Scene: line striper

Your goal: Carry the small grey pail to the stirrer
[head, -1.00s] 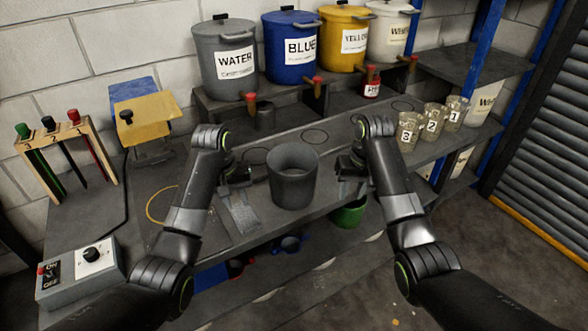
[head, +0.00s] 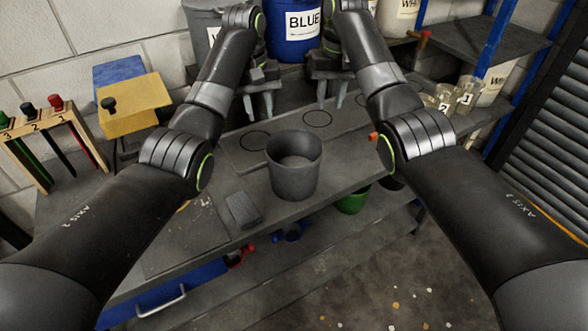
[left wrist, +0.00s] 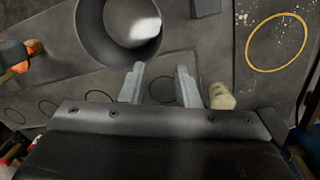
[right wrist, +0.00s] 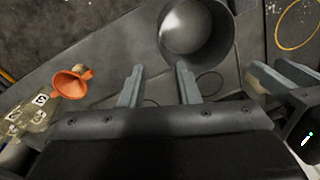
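A grey open-topped pail (head: 294,172) stands upright on the bench near its front edge. It also shows at the top of the left wrist view (left wrist: 90,30) and the right wrist view (right wrist: 170,45). My left gripper (head: 259,108) is open and empty, behind the pail and to its left. My right gripper (head: 331,100) is open and empty, behind the pail and to its right. Neither gripper touches the pail. A yellow-topped device with a black knob (head: 135,104) stands at the back left. I cannot tell whether it is the stirrer.
A dark grey block (head: 242,209) lies left of the pail. A rack with coloured handles (head: 50,140) stands far left. An orange funnel (right wrist: 72,83) and numbered cups (head: 447,97) are to the right. A blue bucket (head: 296,35) stands on the back shelf. A green container (head: 353,200) sits below the bench.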

